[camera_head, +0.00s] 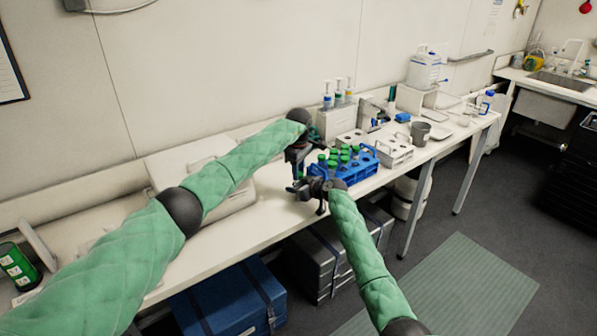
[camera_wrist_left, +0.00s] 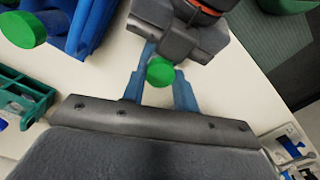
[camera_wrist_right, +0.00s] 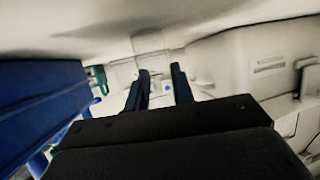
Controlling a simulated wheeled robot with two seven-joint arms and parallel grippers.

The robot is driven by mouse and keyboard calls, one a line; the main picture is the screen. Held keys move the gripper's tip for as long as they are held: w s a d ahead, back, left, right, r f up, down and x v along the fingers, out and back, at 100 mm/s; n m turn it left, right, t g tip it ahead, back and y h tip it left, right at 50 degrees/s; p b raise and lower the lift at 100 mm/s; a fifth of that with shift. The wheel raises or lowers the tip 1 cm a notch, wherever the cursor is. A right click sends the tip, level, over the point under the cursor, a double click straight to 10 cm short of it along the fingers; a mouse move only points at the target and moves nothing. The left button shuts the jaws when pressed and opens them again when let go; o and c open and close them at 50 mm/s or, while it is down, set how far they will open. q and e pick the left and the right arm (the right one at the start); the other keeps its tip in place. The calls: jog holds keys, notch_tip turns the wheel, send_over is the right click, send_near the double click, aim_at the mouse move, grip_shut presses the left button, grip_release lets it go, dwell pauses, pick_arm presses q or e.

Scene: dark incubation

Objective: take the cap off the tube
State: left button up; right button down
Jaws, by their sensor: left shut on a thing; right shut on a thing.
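A round green cap (camera_wrist_left: 160,72) shows between the blue fingertips of my left gripper (camera_wrist_left: 160,88), which is shut on it from above. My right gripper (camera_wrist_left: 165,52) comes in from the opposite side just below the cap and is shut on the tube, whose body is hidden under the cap. I cannot tell whether cap and tube are apart. In the head view my left gripper (camera_head: 297,174) and right gripper (camera_head: 302,188) meet over the table, left of the blue rack. In the right wrist view the fingers (camera_wrist_right: 162,84) are dark and the tube is not clear.
The blue rack (camera_head: 362,178) with several green-capped tubes (camera_head: 344,157) stands right beside the grippers, and its side (camera_wrist_right: 35,100) fills the left of the right wrist view. A white rack (camera_head: 398,155) and a grey mug (camera_head: 420,133) stand farther right. The front table edge is close.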

pick_arm(q)
jog(key=n, duration=0.3)
jog(key=o, duration=1.1)
jog(key=shift+r, duration=0.15)
